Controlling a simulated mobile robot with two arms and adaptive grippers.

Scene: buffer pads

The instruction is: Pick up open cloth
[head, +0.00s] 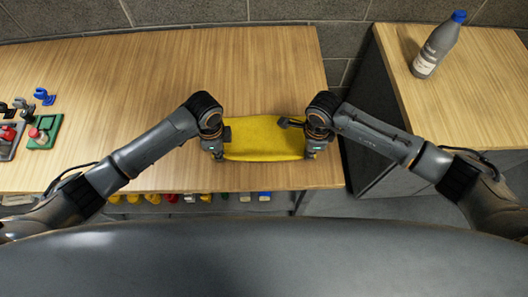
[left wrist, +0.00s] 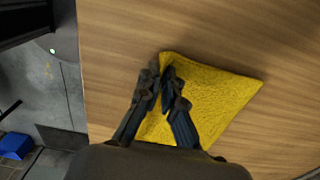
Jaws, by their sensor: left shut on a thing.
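The yellow cloth (head: 262,138) lies spread out near the front edge of the wooden table, between my two grippers. It also shows in the left wrist view (left wrist: 213,97), flat on the wood with one corner at my fingers. My left gripper (head: 217,154) is at the cloth's left edge, and in the left wrist view its fingers (left wrist: 164,80) are shut on the cloth near that corner. My right gripper (head: 313,152) is at the cloth's right edge. Its fingertips are small and partly hidden by the wrist, so its jaw state is unclear.
A green tray (head: 46,131) and small blue and red items stand at the table's left. A grey bottle with a blue cap (head: 438,46) stands on a separate counter at right, across a gap. Coloured items show below the front edge. The wood behind the cloth is clear.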

